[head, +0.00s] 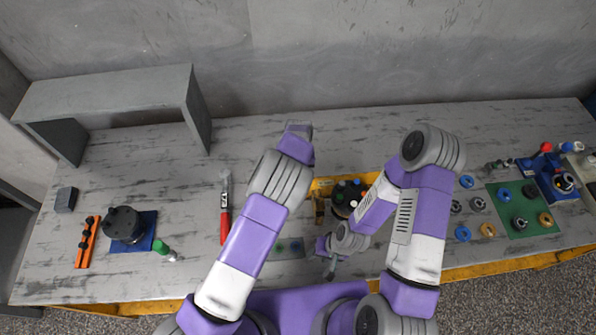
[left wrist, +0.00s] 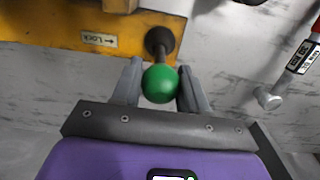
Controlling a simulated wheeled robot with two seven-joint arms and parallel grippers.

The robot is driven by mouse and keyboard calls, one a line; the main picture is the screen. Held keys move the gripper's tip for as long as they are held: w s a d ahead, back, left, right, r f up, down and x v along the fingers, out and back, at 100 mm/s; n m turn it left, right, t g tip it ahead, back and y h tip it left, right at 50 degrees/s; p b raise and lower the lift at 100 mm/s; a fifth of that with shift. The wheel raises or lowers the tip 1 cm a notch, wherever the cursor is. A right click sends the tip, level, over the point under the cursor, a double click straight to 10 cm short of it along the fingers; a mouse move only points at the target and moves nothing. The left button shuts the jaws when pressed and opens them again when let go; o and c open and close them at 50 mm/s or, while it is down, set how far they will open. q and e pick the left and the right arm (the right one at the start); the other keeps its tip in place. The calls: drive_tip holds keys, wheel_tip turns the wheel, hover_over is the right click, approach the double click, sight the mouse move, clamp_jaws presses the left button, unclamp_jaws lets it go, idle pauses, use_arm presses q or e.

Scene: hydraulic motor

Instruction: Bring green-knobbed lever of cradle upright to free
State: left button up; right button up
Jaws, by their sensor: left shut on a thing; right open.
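The yellow cradle (head: 322,184) stands mid-table, holding a dark round motor part (head: 346,193), partly covered by my right arm. In the left wrist view the cradle (left wrist: 50,32) fills the upper left, with a "Lock" arrow label. A lever with a dark stem (left wrist: 161,45) and a green knob (left wrist: 160,84) comes out from its edge toward my left gripper (left wrist: 158,86). That gripper's fingers stand on both sides of the knob and are shut on it. Its tips are hidden in the head view. My right gripper (head: 331,266) is open and empty, low in front of the cradle.
A red-handled tool (head: 225,215) lies left of my left arm; it also shows in the left wrist view (left wrist: 302,55). A black motor on a blue mat (head: 148,242) and a grey shelf (head: 110,85) are further left. Rings and a green mat (head: 500,190) lie right.

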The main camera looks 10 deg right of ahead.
use_arm(q)
drive_tip(key=shift+d, duration=0.2)
drive_tip(key=o, duration=0.7)
use_arm(e)
drive_tip(key=shift+d, duration=0.1)
use_arm(q)
drive_tip(key=shift+a, duration=0.1)
drive_tip(key=shift+r, duration=0.15)
use_arm(e)
drive_tip(key=shift+r, duration=0.1)
use_arm(q)
drive_tip(key=shift+r+p, duration=1.8)
drive_tip(key=shift+r, duration=1.1)
use_arm(e)
drive_tip(key=shift+r, duration=1.65)
